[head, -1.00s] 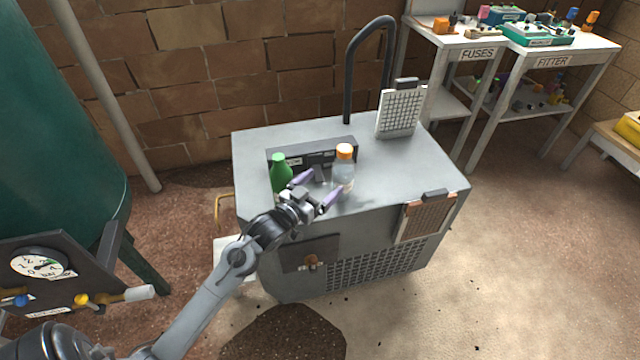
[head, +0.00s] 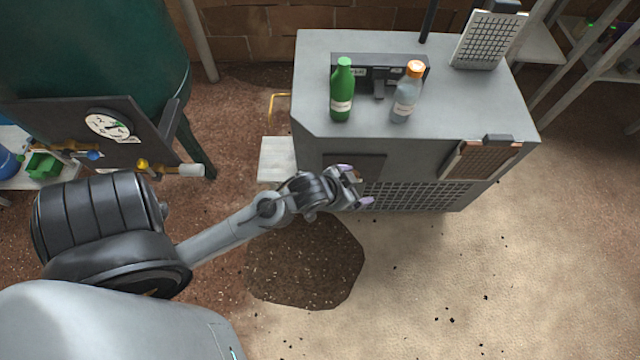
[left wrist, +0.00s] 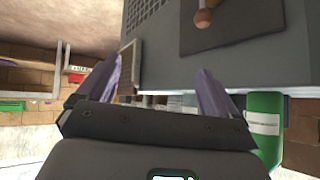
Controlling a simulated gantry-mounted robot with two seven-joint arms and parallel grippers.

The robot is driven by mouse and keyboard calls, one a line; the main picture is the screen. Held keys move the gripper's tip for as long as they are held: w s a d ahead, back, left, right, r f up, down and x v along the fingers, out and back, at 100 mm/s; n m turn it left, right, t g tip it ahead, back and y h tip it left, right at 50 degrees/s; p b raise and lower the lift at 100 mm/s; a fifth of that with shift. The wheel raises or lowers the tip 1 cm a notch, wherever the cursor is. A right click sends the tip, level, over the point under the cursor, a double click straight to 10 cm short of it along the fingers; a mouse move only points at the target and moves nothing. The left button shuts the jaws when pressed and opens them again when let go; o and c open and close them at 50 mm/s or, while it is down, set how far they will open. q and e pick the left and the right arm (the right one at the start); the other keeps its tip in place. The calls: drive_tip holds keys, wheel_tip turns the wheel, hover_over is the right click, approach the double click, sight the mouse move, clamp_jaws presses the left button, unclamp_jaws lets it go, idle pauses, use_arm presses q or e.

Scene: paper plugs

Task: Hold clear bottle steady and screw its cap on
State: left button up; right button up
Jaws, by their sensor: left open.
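The clear bottle (head: 404,103) stands upright on the grey cabinet top, with an orange cap (head: 415,68) on its mouth. How tightly the cap sits cannot be told. A green bottle (head: 342,92) stands to its left. My left gripper (head: 358,186) is open and empty, in front of the cabinet and below its top edge, apart from both bottles. Its purple fingers also show spread in the left wrist view (left wrist: 158,88), with the green bottle (left wrist: 264,125) at the right there. My right gripper is in neither view.
The grey cabinet (head: 470,115) carries a dark rack (head: 362,72) behind the bottles and a grid panel (head: 486,40) at the back right. A green tank (head: 90,50) with a gauge panel stands at the left. The cabinet top's right part is clear.

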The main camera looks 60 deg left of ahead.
use_arm(q)
drive_tip(key=s+d+f+g, duration=0.1)
drive_tip(key=s+d+g, duration=0.2)
drive_tip(key=s, duration=0.4)
drive_tip(key=s+d+m+g, duration=0.1)
drive_tip(key=s+d+g, duration=0.1)
drive_tip(key=s, duration=0.5)
drive_tip(key=shift+s+d+f+g+h, duration=0.15)
drive_tip(key=shift+d+f+g+h, duration=0.25)
drive_tip(key=shift+d, duration=0.35)
